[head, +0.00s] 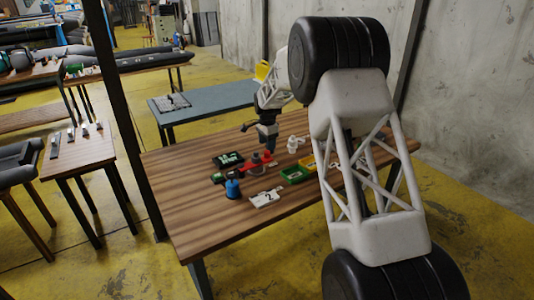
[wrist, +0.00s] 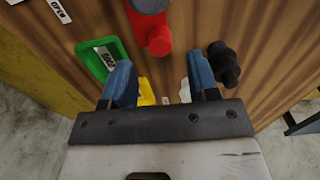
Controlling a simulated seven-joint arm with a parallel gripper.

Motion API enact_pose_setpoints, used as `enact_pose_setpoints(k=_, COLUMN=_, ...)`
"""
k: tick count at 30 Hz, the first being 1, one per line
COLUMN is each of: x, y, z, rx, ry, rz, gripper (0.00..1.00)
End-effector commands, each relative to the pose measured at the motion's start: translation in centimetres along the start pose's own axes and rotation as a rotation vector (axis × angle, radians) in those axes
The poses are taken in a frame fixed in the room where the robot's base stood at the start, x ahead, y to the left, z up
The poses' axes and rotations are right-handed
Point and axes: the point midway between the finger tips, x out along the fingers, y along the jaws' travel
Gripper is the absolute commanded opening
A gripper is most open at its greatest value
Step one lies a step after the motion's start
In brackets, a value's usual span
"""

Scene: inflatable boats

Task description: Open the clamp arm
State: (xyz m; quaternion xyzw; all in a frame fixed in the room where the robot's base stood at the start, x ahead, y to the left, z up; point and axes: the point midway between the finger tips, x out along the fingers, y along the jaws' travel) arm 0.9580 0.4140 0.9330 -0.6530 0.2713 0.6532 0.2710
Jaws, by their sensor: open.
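A red part with a grey round piece (head: 256,162), which looks like the clamp, stands on the wooden table (head: 190,190). In the wrist view its red end (wrist: 158,38) shows at the top centre, beyond my fingertips, with the grey round piece partly cut off by the frame edge. I cannot clearly tell the arm's position. My gripper (head: 269,147) is over the table, close to the red part. In the wrist view my gripper (wrist: 162,80) has its two blue fingers spread apart, with nothing held between them.
A green tray (wrist: 92,62) and a yellow tray (wrist: 147,90) lie near the fingers. A black knobbed piece (wrist: 224,62) is by the right finger. A blue container (head: 232,188), a white labelled plate (head: 266,198) and a white part (head: 293,144) share the table. The table's front left is clear.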

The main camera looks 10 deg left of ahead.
Motion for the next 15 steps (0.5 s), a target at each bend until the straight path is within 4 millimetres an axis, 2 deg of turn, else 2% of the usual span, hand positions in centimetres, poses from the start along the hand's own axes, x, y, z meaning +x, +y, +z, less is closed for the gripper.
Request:
enact_pose_setpoints(k=9, x=3.8, y=0.0, z=0.0, rx=0.0, ry=0.0, rz=0.001, gripper=0.54)
enact_pose_setpoints(k=15, x=5.0, y=0.0, z=0.0, rx=0.0, ry=0.0, rz=-0.001, gripper=0.54)
